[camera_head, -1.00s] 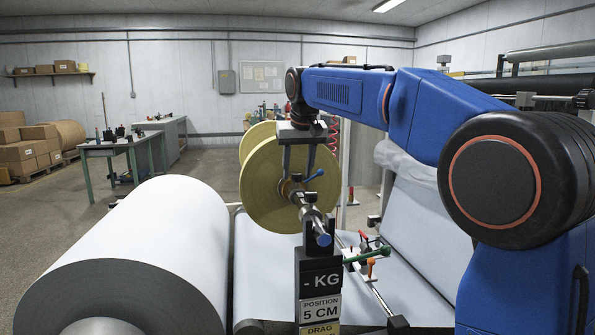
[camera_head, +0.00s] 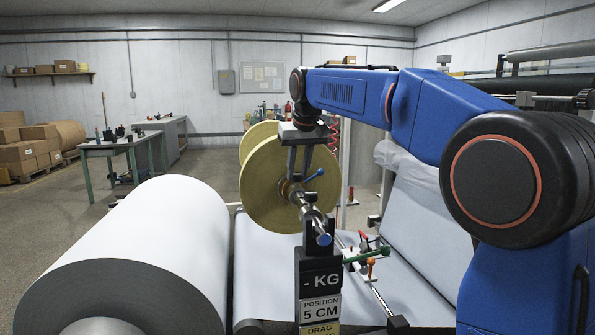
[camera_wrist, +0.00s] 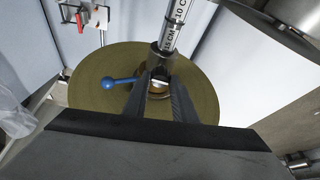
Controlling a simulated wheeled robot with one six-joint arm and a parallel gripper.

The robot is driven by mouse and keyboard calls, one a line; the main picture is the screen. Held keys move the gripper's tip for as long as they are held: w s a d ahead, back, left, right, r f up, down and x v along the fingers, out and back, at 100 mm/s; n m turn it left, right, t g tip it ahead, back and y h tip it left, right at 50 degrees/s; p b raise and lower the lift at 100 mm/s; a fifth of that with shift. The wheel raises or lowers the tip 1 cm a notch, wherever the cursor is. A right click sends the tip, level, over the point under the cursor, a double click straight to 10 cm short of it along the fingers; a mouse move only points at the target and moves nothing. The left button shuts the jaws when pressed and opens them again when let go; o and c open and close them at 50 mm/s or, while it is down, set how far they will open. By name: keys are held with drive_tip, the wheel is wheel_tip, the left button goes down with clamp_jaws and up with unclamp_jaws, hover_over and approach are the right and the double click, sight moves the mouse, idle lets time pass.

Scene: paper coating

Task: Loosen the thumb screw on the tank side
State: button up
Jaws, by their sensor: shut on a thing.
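My gripper (camera_head: 298,180) points down at the horizontal shaft beside a yellow-gold disc (camera_head: 262,208). In the wrist view its two black fingers (camera_wrist: 158,88) close on a small metal thumb screw (camera_wrist: 160,73) on the collar (camera_wrist: 161,58) around the shaft. The fingers hide most of the screw. A lever with a blue knob (camera_wrist: 110,84) sticks out beside the fingers and also shows in the head view (camera_head: 316,174). The shaft (camera_wrist: 176,16) carries centimetre marks.
A large white paper roll (camera_head: 150,240) lies left of the shaft. A white sheet (camera_head: 265,270) runs underneath. Green and orange handles (camera_head: 371,266) sit right of the post. A table (camera_head: 125,150) and boxes stand at the back left.

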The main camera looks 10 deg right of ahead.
drive_tip(key=n, duration=0.2)
drive_tip(key=n+y, duration=0.1)
drive_tip(key=n, duration=0.1)
drive_tip(key=shift+d+g+y, duration=0.15)
drive_tip(key=shift+g+y, duration=0.15)
drive_tip(key=n, duration=0.2)
drive_tip(key=n+g+y, duration=0.1)
drive_tip(key=n, duration=0.1)
drive_tip(key=shift+w+d+n, duration=0.1)
drive_tip(key=shift+w+n, duration=0.1)
drive_tip(key=shift+n, duration=0.2)
drive_tip(key=n+g+y, duration=0.1)
drive_tip(key=n+g, duration=0.1)
drive_tip(key=n, duration=0.2)
drive_tip(key=shift+w, duration=0.1)
drive_tip(key=shift+n+g, duration=0.6)
drive_tip(key=shift+n, duration=1.2)
drive_tip(key=o, duration=1)
drive_tip(key=shift+o, duration=0.2)
